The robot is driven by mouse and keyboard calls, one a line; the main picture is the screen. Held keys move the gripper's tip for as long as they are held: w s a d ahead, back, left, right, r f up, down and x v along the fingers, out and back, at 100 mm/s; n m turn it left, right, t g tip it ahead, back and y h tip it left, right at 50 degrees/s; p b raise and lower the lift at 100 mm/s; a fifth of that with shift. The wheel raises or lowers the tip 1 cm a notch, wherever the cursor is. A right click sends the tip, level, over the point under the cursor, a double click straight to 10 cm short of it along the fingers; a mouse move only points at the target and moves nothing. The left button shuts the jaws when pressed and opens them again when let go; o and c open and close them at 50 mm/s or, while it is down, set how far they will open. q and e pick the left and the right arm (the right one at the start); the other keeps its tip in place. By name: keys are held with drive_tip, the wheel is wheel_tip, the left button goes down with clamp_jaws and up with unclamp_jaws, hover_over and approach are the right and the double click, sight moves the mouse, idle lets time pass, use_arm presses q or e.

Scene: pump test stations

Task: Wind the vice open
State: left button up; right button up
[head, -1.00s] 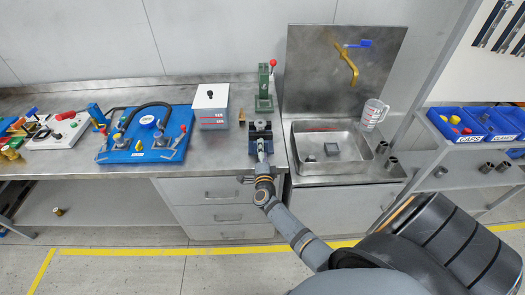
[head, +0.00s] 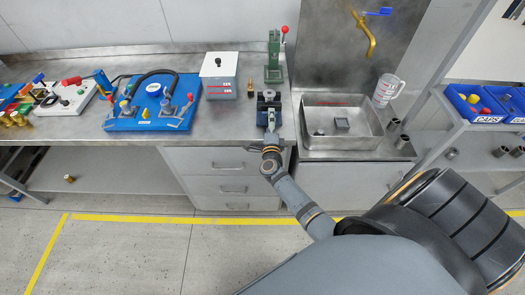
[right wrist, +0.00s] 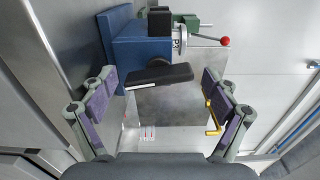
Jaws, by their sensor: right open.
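The vice (head: 269,103) is a small dark blue and black block at the front edge of the steel bench in the head view. In the right wrist view its blue body (right wrist: 143,45) fills the upper middle. A black bar, seemingly its handle (right wrist: 160,78), juts out from it between my fingers. My right gripper (right wrist: 160,95) is open, with a purple-padded finger on each side of the bar and clear gaps to both. In the head view my right gripper (head: 271,140) is just in front of the vice, its fingers hard to make out. My left gripper is out of view.
A green press (head: 273,62) with a red-knobbed lever stands behind the vice. A white-grey box (head: 219,76) and a small brass part (head: 250,89) are to its left. A sink (head: 342,121) is to its right. Drawers (head: 224,174) lie below the bench.

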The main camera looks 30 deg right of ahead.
drive_tip(key=m+b, duration=0.4)
drive_tip(key=f+m+b, duration=0.1)
drive_tip(key=m+b, duration=0.9)
drive_tip(key=shift+a+f, duration=0.2)
drive_tip(key=shift+r+p+v, duration=0.25)
drive_tip(key=shift+p+v, duration=0.05)
drive_tip(key=shift+v, duration=0.85)
drive_tip(key=v, duration=0.8)
drive_tip(key=s+a+f+n+g+y+p, duration=0.1)
drive_tip(key=a+f+n+y, duration=0.1)
drive_tip(key=f+n, duration=0.6)
drive_tip(key=s+a+f+n+y+p, duration=0.1)
drive_tip(key=s+a+f+n+y, duration=0.1)
drive_tip(key=f+n, duration=0.6)
drive_tip(key=s+a+f+n+g+y+p, duration=0.1)
drive_tip(key=a+f+n+y, duration=0.3)
drive_tip(key=f+n, duration=0.4)
wheel_tip(320, 180, down, 7)
drive_tip(key=shift+s+g, duration=0.3)
drive_tip(key=shift+s, duration=0.3)
